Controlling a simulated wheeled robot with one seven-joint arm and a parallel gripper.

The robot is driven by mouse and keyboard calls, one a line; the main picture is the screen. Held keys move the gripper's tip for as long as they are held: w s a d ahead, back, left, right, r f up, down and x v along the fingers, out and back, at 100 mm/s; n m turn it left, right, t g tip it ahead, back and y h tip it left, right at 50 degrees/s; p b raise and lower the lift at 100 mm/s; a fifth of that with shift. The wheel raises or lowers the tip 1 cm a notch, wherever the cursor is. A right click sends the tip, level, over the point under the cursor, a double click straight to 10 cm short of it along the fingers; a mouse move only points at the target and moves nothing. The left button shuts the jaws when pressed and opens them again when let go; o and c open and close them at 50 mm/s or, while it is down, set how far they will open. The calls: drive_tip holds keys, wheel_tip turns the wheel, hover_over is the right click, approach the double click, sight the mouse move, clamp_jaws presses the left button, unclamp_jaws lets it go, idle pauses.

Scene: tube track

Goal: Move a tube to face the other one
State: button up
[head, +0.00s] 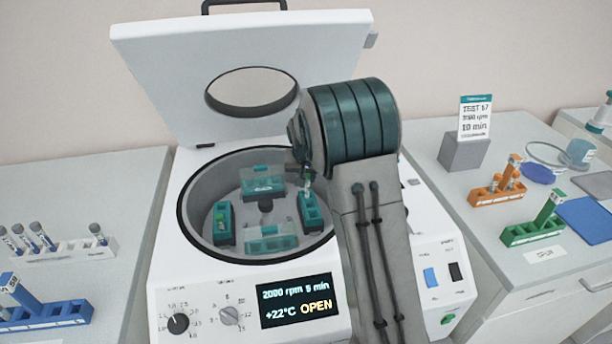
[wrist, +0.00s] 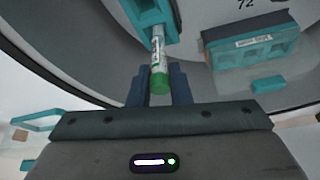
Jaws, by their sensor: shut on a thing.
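An open white centrifuge (head: 165,275) holds a grey rotor with several teal buckets. My gripper (head: 307,178) is over the right bucket (head: 311,214); my arm hides part of it. In the wrist view my gripper (wrist: 158,88) is shut on a pale tube (wrist: 158,50) with a green cap (wrist: 159,82). The tube's far end meets a teal bucket (wrist: 148,22); I cannot tell how deep it sits. The left bucket (head: 222,225) shows a small pale-green spot, perhaps a tube top. The back bucket (head: 262,180) and front bucket (head: 271,240) show no clear tube.
The raised lid (head: 180,80) stands behind the bowl. A white rack (head: 70,250) with several grey-capped tubes and a blue rack (head: 50,315) are at left. Orange (head: 497,192) and green (head: 533,230) racks and a sign (head: 475,117) are at right. The display reads OPEN.

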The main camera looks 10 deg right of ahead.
drive_tip(key=shift+f, duration=0.45)
drive_tip(key=o, duration=0.8)
drive_tip(key=shift+r, duration=0.1)
drive_tip(key=b+v, duration=0.1)
drive_tip(key=v, duration=1.2)
drive_tip(key=shift+s+r, duration=0.2)
drive_tip(key=shift+r, duration=0.1)
